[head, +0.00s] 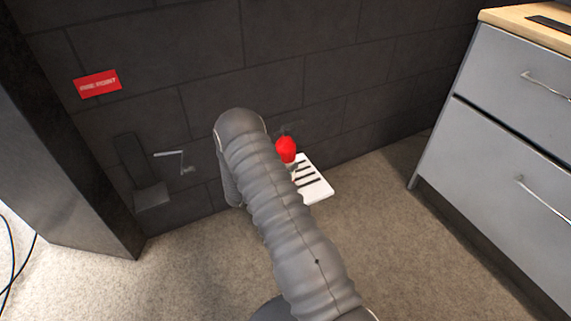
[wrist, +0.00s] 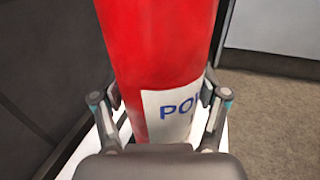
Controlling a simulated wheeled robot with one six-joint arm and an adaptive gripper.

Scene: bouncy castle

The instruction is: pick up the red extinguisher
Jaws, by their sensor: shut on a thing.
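The red extinguisher (wrist: 155,45) fills the middle of the wrist view, upright, with a white label (wrist: 168,112) bearing blue letters. My gripper (wrist: 160,108) has one finger on each side of its body and is shut on it. In the head view only a small red part of the extinguisher (head: 286,149) shows beyond my grey arm, which hides the rest and the gripper. A white slotted piece (head: 312,184) lies low beside it, near the wall. I cannot tell whether the extinguisher touches what is below it.
A dark block wall (head: 320,60) stands close behind, with a red sign (head: 97,83) and an empty-looking dark bracket (head: 143,172). A grey drawer cabinet (head: 490,120) is at right, a dark pillar (head: 60,150) at left. Carpet (head: 400,240) is clear between them. Black cables (head: 12,270) lie far left.

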